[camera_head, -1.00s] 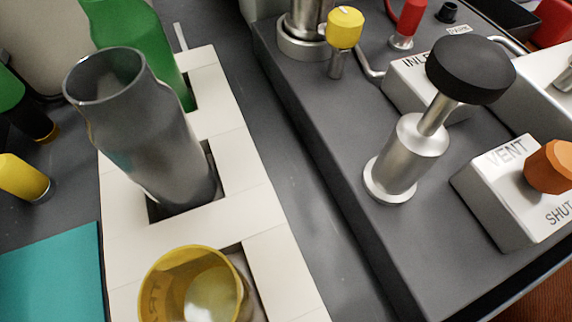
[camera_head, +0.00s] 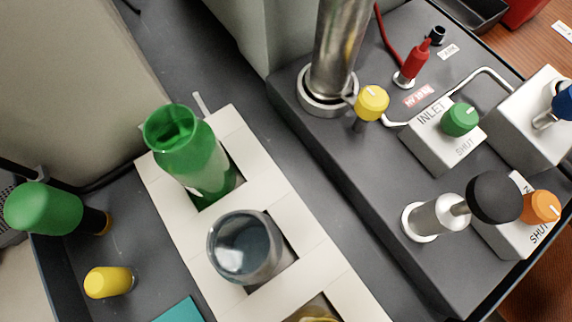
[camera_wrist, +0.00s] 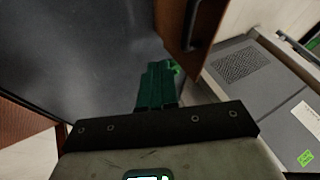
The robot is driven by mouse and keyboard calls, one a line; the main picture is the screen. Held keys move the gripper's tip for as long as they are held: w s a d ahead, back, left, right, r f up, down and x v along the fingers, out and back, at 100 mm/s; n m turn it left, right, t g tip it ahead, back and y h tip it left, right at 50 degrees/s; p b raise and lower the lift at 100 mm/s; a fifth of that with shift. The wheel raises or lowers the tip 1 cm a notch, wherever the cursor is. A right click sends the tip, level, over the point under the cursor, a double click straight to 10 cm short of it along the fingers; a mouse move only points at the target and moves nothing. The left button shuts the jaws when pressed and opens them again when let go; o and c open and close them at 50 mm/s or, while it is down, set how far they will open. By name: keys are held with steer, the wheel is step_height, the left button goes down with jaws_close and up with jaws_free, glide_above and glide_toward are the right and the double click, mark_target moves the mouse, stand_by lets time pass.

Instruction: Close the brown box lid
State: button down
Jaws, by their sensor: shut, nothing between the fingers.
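No brown box or lid can be made out for certain. In the wrist view a brown panel (camera_wrist: 187,28) with a dark bar-shaped handle (camera_wrist: 192,22) stands at the top, right of centre. I cannot tell whether it is part of the box. My gripper (camera_wrist: 160,68) has dark green fingers lying together, shut and empty, with their tips left of and below the panel in the picture. Whether they touch anything is not clear. My gripper does not show in the head view.
The head view shows a white rack (camera_head: 274,185) holding a green vessel (camera_head: 185,150) and a grey vessel (camera_head: 243,247). A dark apparatus base (camera_head: 350,170) with knobs stands right. In the wrist view, a grey vented unit (camera_wrist: 245,65) stands right and a dark smooth surface (camera_wrist: 80,50) left.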

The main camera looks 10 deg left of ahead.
steer(key=s+a+f+b, duration=0.2)
steer(key=s+a+f, duration=0.1)
steer(key=a+f, duration=0.1)
steer(key=shift+s+a+f, duration=0.2)
steer(key=shift+a+f, duration=0.15)
steer(key=shift+s+a+r, duration=0.1)
